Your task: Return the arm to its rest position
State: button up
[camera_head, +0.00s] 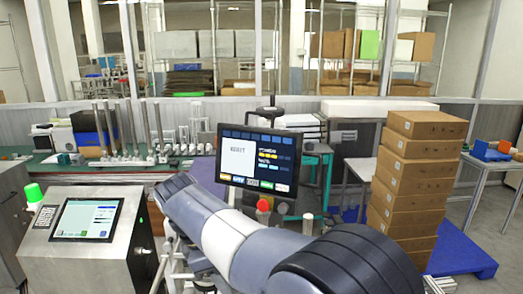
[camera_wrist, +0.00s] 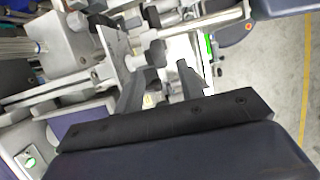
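My arm (camera_head: 230,240) reaches from the lower right of the head view toward the middle left, ending in front of a machine area. Its far end hides my gripper in that view. In the wrist view my gripper (camera_wrist: 162,70) shows two dark fingers set apart, with a gap between them. Nothing is held between the fingers. Machine parts lie beyond the fingertips, and I cannot tell how far away they are.
A dark monitor (camera_head: 259,160) stands just behind my arm. A grey console with a screen (camera_head: 88,219) and green lamp is at left. A tall stack of cardboard boxes (camera_head: 412,184) stands on a blue pallet (camera_head: 463,252) at right. Grey floor (camera_wrist: 275,70) shows in the wrist view.

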jog(key=x, duration=0.4)
jog(key=shift+d+f, duration=0.3)
jog(key=shift+w+y, duration=0.1)
jog(key=shift+y, duration=0.5)
jog(key=shift+d+r+y, duration=0.15)
jog(key=shift+d+y, duration=0.05)
jog(key=shift+y, duration=1.8)
jog(key=y+b, duration=0.2)
jog(key=y, duration=0.1)
jog(key=shift+d+b, duration=0.25)
jog(key=shift+b, duration=0.1)
jog(key=d+r+g+y+b, duration=0.1)
jog(key=d+r+b, duration=0.2)
jog(key=r, duration=0.4)
jog(key=shift+d+r, duration=0.25)
jog(key=shift+d, duration=0.3)
